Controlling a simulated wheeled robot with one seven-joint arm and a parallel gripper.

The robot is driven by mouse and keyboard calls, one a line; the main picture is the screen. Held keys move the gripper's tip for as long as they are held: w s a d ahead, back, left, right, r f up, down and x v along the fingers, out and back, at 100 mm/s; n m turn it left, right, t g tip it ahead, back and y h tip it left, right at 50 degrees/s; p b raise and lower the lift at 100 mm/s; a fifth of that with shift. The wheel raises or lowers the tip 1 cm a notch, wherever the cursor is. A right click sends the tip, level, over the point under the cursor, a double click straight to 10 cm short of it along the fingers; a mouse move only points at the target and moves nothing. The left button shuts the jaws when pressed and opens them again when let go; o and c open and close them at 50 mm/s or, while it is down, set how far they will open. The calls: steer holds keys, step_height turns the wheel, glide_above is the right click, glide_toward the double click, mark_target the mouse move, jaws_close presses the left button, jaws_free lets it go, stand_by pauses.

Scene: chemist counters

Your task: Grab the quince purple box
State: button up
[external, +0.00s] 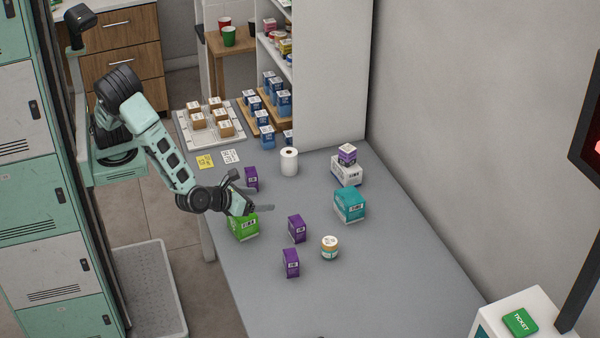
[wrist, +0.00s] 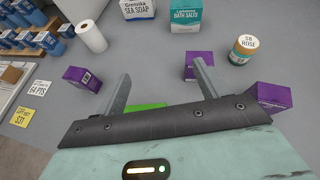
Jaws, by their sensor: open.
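Several purple boxes are in view, and I cannot read which is quince. In the external view one stands at the back left (external: 251,179), one near the middle (external: 297,229), one at the front (external: 291,263), and a small one sits on a white box (external: 347,154). In the wrist view, purple boxes show at the left (wrist: 82,79), by the right finger (wrist: 192,67) and at the far right (wrist: 272,97). My gripper (external: 258,196) is open and empty, above the green box. Its two fingers (wrist: 163,75) are spread, and the right one partly covers a purple box.
A green box (external: 243,227) stands below my gripper. A teal bath salt box (external: 349,204), a jar (external: 330,247), a paper roll (external: 289,161) and a white sea soap box (external: 346,172) stand nearby. A tray of small boxes (external: 181,123) lies behind. The counter's front right is clear.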

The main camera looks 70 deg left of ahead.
mark_target(294, 221)
steer(key=s+d+f+m+t+h, duration=0.1)
steer(key=s+d+m+h, duration=0.1)
steer(key=s+d+m, duration=0.3)
steer(key=w+f, duration=0.1)
steer(key=w, duration=0.3)
steer(key=w+f+n, duration=0.1)
steer(key=w+f, duration=0.1)
steer(key=w, duration=0.2)
steer(key=w+f+n, duration=0.1)
steer(key=w, duration=0.3)
steer(key=shift+w+d+f+p, duration=0.15)
steer(key=shift+f+p, duration=0.15)
steer(key=shift+f, duration=0.05)
steer(key=shift+f+p+x, duration=0.1)
steer(key=shift+p+x, duration=0.1)
steer(key=shift+x, duration=1.1)
steer(key=shift+f+p+x, duration=0.15)
steer(key=shift+p+x, duration=0.05)
steer(key=shift+x, duration=1.1)
steer(key=c, duration=1)
